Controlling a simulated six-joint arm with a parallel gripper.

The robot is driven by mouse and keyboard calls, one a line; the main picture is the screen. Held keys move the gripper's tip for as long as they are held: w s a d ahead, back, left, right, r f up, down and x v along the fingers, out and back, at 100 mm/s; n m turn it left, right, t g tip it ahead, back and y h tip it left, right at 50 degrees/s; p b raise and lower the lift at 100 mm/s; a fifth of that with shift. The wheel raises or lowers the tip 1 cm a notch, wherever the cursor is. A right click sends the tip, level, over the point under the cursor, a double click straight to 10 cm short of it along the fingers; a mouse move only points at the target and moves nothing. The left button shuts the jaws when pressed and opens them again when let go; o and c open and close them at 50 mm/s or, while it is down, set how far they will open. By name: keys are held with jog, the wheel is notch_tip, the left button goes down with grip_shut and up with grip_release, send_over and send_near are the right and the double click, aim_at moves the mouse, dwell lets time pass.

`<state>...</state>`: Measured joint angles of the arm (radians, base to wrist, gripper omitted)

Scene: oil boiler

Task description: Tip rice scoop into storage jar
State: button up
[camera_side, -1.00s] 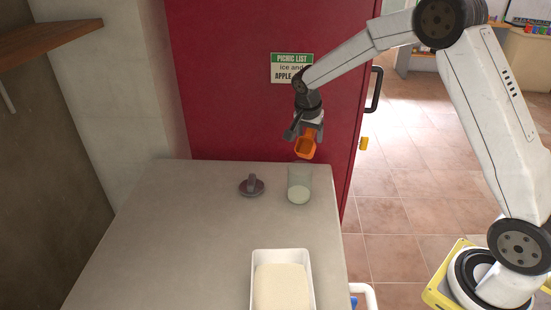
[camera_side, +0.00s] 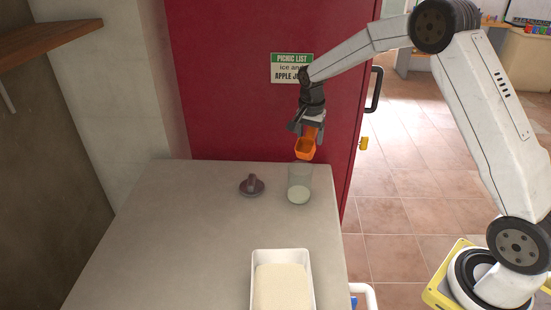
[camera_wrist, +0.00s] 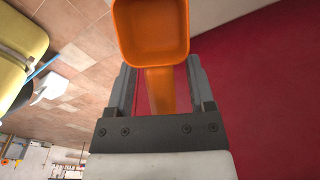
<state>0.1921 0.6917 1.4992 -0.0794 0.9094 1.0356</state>
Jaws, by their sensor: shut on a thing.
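An orange scoop (camera_side: 305,149) is in my gripper (camera_side: 307,129), which is shut on its handle. In the wrist view the scoop (camera_wrist: 152,32) has an open square bowl that looks empty, and its handle lies between the two fingers of my gripper (camera_wrist: 163,84). The scoop hangs just above the clear storage jar (camera_side: 299,177), bowl downward or strongly tilted. The jar stands upright on the counter with white rice (camera_side: 299,194) in its bottom. A white tub (camera_side: 256,285) at the front holds a pale mass of rice (camera_side: 282,288).
A dark round lid with a knob (camera_side: 251,186) lies on the counter (camera_side: 190,230) left of the jar. A red fridge (camera_side: 235,110) stands right behind the counter. The left and middle of the counter are clear.

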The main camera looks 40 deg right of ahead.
jog(key=shift+f+y, duration=0.15)
jog(key=shift+y, duration=0.15)
jog(key=shift+d+f+g+y, duration=0.15)
jog(key=shift+f+g+y, duration=0.3)
jog(key=shift+y, duration=0.35)
jog(key=shift+f+g+y, duration=0.55)
jog(key=shift+f+y, duration=0.1)
jog(key=shift+y, duration=0.65)
jog(key=shift+f, duration=0.1)
jog(key=shift+a, duration=0.2)
